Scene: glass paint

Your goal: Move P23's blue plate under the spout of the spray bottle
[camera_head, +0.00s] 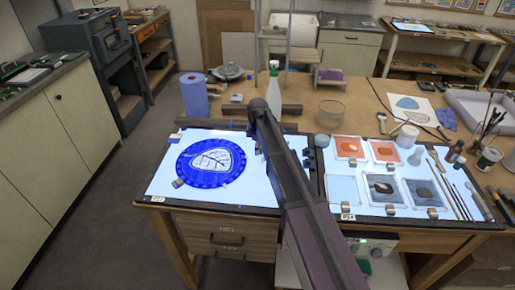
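The blue plate (187,163) is a round deep-blue disc with a pale leaf-like pattern in its middle. It lies flat on the left lit panel (158,182), whose front edge carries a small tag that may read P23. The spray bottle (275,92) stands upright behind the panels, with a pale body and a green head; which way its spout points is too small to tell. My arm crosses the middle of the view. My gripper (257,146) is mostly hidden at its far end, right of the plate and apart from it; its fingers cannot be made out.
A blue paper roll (194,95) stands behind the left panel, and a clear glass container (331,114) is right of the bottle. Dark bars lie behind the panel. The right lit panel (378,208) holds orange and grey glass squares, brushes and small clips. Jars stand at far right.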

